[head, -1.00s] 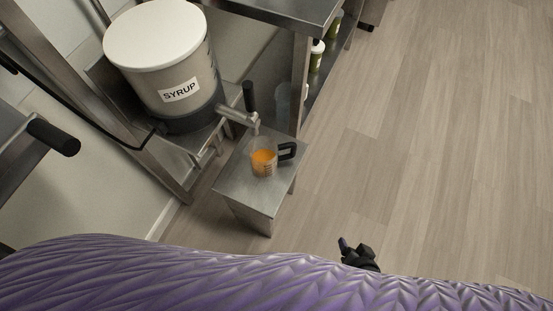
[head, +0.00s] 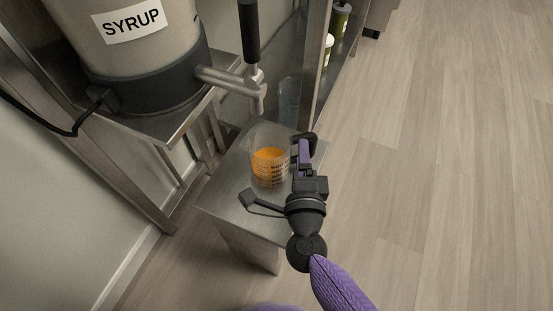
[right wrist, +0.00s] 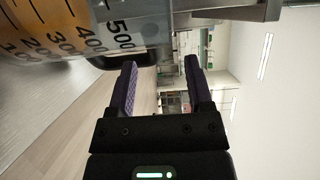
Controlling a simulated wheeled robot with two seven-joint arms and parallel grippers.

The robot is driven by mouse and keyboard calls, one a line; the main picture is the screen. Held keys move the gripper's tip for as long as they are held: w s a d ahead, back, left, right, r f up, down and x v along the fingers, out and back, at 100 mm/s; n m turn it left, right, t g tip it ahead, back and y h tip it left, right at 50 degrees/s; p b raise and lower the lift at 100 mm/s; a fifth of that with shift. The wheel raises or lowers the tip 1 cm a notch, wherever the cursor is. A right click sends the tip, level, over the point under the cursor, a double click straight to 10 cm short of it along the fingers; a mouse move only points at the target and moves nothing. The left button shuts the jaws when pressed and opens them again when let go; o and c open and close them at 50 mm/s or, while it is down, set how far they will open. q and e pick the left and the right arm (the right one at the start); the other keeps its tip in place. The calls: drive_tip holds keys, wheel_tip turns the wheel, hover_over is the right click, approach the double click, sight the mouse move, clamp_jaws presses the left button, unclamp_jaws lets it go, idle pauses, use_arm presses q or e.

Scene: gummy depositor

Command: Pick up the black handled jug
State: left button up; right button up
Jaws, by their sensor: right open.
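The clear jug (head: 268,172) holds orange liquid and stands upright on a small steel stand, below the tap of the syrup container. Its black handle (head: 311,136) is on the right side, partly hidden by my gripper. My right gripper (head: 304,150) is open, with its purple fingers at the handle. In the right wrist view the jug (right wrist: 75,35) fills the upper left with its printed scale, and part of the dark handle (right wrist: 113,68) shows by the left fingertip. The open fingers (right wrist: 160,68) show nothing held between them. My left gripper is out of view.
The syrup container (head: 145,60) stands on a steel shelf to the left, and its tap (head: 235,82) reaches out above and behind the jug. The floor (head: 450,170) to the right is clear.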

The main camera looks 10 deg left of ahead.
sight(302, 135)
drive_tip(key=w+b, duration=0.1)
drive_tip(key=w, duration=0.1)
drive_tip(key=w+f+b, duration=0.1)
drive_tip(key=w, duration=0.2)
drive_tip(key=shift+a+f+b, duration=0.15)
drive_tip(key=shift+b, duration=0.2)
drive_tip(key=shift+w, duration=0.25)
drive_tip(key=shift+r, duration=0.3)
clamp_jaws()
idle(0.4)
